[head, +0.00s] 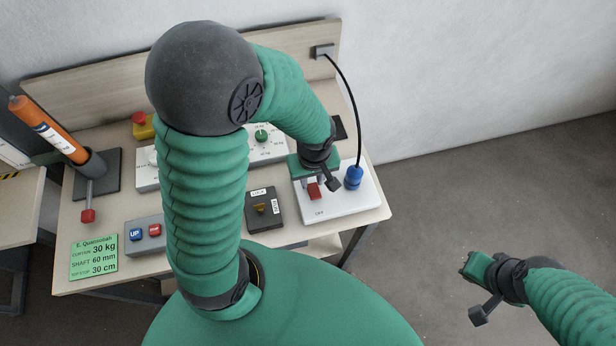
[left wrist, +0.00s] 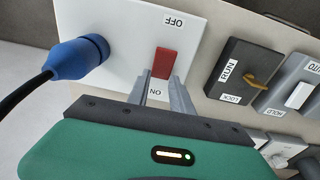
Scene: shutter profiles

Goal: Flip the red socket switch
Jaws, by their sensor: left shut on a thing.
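The red socket switch (head: 313,191) is a small red rocker on the white socket plate (head: 345,204) at the right end of the bench. In the left wrist view the red switch (left wrist: 163,63) sits between the OFF and ON labels, with ON on the gripper's side. My left gripper (left wrist: 164,84) is shut on the red switch, with one finger on each side of its near end. In the head view my left gripper (head: 314,181) is over the plate and partly hides it. My right gripper (head: 470,268) is away from the bench at the lower right; its fingers are unclear.
A blue plug (head: 353,178) with a black cable is in the socket beside the switch. A dark LOCK/RUN key switch (head: 264,209) and a grey UP/down button box (head: 145,234) are to the left. An orange tube (head: 48,130) stands at the far left. Floor at right is clear.

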